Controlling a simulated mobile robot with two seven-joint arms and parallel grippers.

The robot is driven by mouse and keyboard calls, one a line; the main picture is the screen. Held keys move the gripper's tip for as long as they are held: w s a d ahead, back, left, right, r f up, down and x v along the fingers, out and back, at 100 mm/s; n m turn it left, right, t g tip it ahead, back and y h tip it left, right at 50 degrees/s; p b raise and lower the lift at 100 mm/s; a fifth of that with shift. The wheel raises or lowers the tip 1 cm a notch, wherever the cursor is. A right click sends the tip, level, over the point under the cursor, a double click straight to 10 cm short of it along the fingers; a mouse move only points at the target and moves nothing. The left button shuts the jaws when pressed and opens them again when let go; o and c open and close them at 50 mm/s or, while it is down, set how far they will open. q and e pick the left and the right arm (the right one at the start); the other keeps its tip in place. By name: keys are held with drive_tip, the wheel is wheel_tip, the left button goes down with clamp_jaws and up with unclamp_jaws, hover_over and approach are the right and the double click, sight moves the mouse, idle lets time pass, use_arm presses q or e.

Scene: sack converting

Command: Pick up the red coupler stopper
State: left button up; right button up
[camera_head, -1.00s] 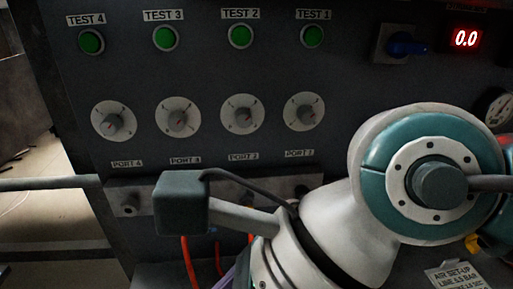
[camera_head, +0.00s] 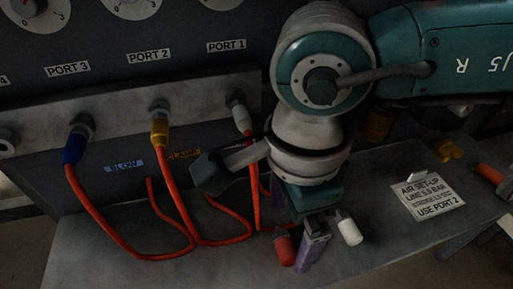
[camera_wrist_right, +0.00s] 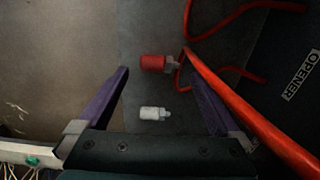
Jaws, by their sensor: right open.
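The red coupler stopper (camera_head: 285,248) lies on the grey shelf below the ports in the head view, partly covered by a finger. In the right wrist view the red stopper (camera_wrist_right: 153,62) lies on its side, its grey end pointing right, between the lines of the purple fingers near their tips. My right gripper (camera_wrist_right: 158,73) is open and empty, pointing down above it. In the head view my right gripper (camera_head: 300,232) shows mainly one purple finger beside the stopper. Whether a finger touches it, I cannot tell. My left gripper is not in view.
A white stopper (camera_head: 348,230) lies close by; it also shows in the wrist view (camera_wrist_right: 153,113). Orange hoses (camera_head: 205,240) loop over the shelf, one passing near the right finger. A port rail (camera_head: 110,112) runs behind. A set-up card (camera_head: 429,196) lies right.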

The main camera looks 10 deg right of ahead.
sight(286, 240)
wheel_tip(286, 240, down, 3)
drive_tip(key=shift+f+b, duration=0.1)
drive_tip(key=shift+b, duration=0.65)
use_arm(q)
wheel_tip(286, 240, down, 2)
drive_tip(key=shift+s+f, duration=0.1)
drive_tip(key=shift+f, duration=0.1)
use_arm(e)
drive_tip(key=shift+a, duration=0.1)
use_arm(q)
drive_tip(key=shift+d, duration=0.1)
use_arm(e)
drive_tip(key=c, duration=1.4)
